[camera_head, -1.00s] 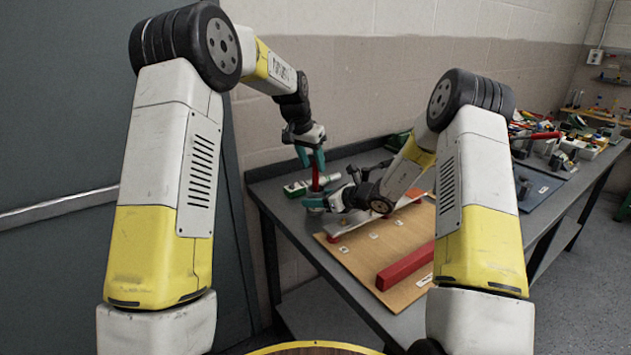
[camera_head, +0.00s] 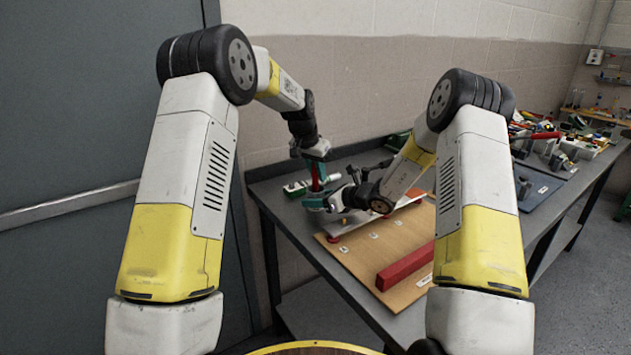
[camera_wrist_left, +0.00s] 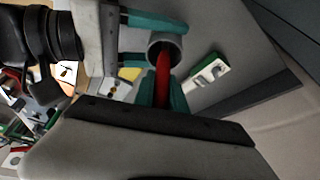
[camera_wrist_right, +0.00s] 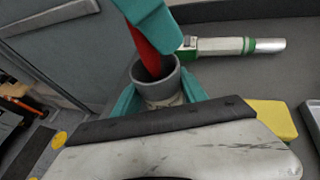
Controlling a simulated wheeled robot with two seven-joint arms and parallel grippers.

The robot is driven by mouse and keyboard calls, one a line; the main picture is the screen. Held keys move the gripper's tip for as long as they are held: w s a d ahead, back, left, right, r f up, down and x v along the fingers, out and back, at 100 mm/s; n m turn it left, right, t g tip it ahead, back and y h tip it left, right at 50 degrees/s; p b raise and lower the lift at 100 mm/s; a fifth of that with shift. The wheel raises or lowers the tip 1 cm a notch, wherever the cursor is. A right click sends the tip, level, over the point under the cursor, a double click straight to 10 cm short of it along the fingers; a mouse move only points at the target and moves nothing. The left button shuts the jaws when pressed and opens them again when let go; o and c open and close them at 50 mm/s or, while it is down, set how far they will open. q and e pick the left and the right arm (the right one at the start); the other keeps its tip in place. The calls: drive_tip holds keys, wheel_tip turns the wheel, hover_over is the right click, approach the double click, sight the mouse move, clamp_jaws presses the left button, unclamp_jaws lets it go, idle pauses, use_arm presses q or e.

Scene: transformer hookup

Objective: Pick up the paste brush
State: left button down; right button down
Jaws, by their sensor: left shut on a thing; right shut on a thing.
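The paste brush shows as a red handle (camera_wrist_right: 149,54) standing up out of a grey round cup (camera_wrist_right: 156,80) in the right wrist view. The handle (camera_wrist_left: 163,72) and cup (camera_wrist_left: 164,45) also show in the left wrist view. Its bristle end is hidden inside the cup. My left gripper (camera_wrist_left: 163,88) is shut on the red handle from above; it is at the table's far left corner in the head view (camera_head: 318,180). My right gripper (camera_head: 322,203) is shut on the cup from the side, just below the left one.
A green and white cylindrical tool (camera_wrist_right: 225,46) lies close behind the cup. A wooden board (camera_head: 372,252) with a red bar (camera_head: 405,266) lies nearer on the grey table. A yellow block (camera_wrist_right: 272,118) is near my right gripper. Several tools crowd the far right bench.

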use_arm(q)
drive_tip(key=shift+r, duration=0.1)
wheel_tip(320, 180, up, 10)
idle(0.5)
use_arm(e)
drive_tip(key=c, duration=0.6)
unclamp_jaws()
drive_tip(key=shift+o, duration=0.2)
drive_tip(key=shift+d, duration=0.1)
